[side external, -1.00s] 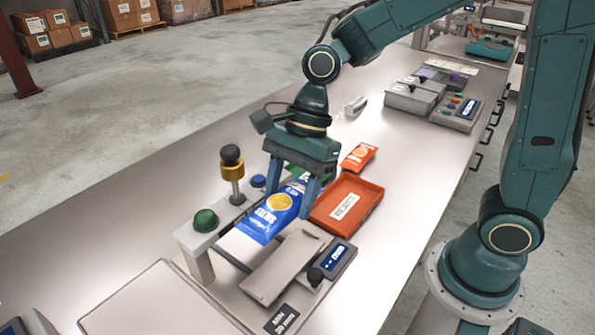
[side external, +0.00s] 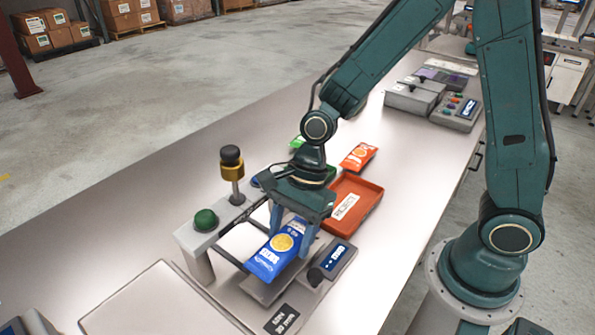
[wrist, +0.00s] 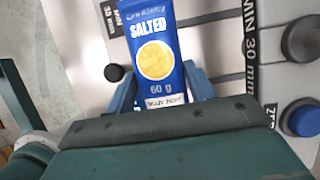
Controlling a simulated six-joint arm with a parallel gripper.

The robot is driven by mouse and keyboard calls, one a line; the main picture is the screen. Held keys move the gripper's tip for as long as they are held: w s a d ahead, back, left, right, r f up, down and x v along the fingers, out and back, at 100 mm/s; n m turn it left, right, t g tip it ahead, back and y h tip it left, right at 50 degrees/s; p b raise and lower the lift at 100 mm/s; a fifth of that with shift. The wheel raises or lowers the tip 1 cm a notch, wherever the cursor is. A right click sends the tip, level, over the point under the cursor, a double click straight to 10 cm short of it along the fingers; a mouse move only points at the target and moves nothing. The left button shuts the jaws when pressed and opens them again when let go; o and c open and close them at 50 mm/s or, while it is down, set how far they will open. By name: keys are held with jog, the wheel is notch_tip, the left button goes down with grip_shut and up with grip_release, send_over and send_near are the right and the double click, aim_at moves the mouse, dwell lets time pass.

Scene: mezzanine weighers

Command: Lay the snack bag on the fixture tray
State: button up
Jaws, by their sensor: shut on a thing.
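The blue snack bag (side external: 272,257), marked SALTED, is held between the two fingers of my gripper (side external: 290,243). In the wrist view the bag (wrist: 153,30) sits between the blue fingers of my gripper (wrist: 160,90), its printed face toward the camera. In the side view the bag is over the grey fixture tray (side external: 262,293) and hides most of it. I cannot tell whether the bag touches the tray.
A red-orange tray (side external: 376,197) stands right behind my gripper, with an orange bag (side external: 358,156) beyond it. A green dome button (side external: 205,220) and a post with a black knob (side external: 231,156) stand left. A small display (side external: 340,259) is close on the right.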

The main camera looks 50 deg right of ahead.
jog(key=shift+f, duration=1.3)
jog(key=shift+f, duration=0.15)
jog(key=o, duration=1)
jog(key=shift+v, duration=6.15)
